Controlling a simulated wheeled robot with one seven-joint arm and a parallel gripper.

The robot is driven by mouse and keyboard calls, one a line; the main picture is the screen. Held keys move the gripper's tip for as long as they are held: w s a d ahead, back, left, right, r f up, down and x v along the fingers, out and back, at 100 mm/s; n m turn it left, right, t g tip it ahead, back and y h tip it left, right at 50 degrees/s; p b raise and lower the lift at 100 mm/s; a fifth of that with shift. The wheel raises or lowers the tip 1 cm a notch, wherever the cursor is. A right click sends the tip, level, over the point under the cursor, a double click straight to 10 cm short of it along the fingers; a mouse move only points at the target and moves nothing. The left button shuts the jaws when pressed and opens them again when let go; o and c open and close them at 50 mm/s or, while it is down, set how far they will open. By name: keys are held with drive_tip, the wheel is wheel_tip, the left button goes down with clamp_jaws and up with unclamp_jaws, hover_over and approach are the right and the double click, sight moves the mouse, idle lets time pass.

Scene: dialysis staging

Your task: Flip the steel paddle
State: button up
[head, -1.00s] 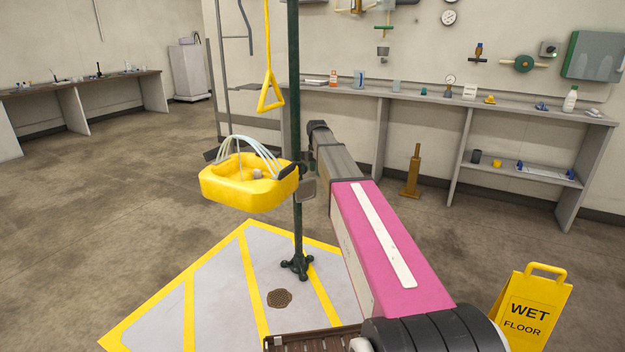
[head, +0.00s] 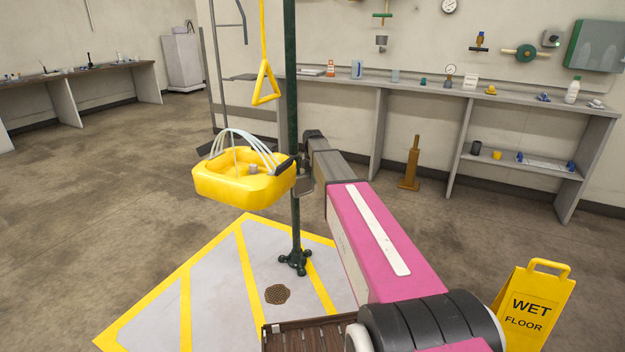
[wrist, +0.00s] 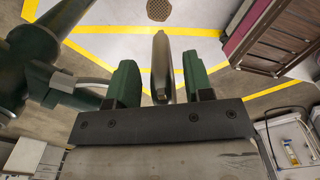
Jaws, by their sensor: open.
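The steel paddle (wrist: 162,68) shows nearly edge-on in the wrist view, as a narrow grey upright plate. My gripper (wrist: 161,88) is open, with one green finger on each side of the paddle and gaps on both sides. In the head view a small grey plate (head: 305,185), seemingly the paddle, is beside the yellow eyewash bowl (head: 225,190), at the dark green post (head: 295,225). Pale arcs curve over the bowl. My arm reaches out to the post, and my fingers are hidden there.
A yellow triangular pull handle (head: 264,85) hangs above the bowl. A yellow wet floor sign (head: 533,308) stands at lower right. A grey bench (head: 400,83) runs along the wall. In the wrist view, dark green pipework (wrist: 35,55) is close on the left.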

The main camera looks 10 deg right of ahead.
drive_tip(key=shift+f, duration=0.55)
clamp_jaws()
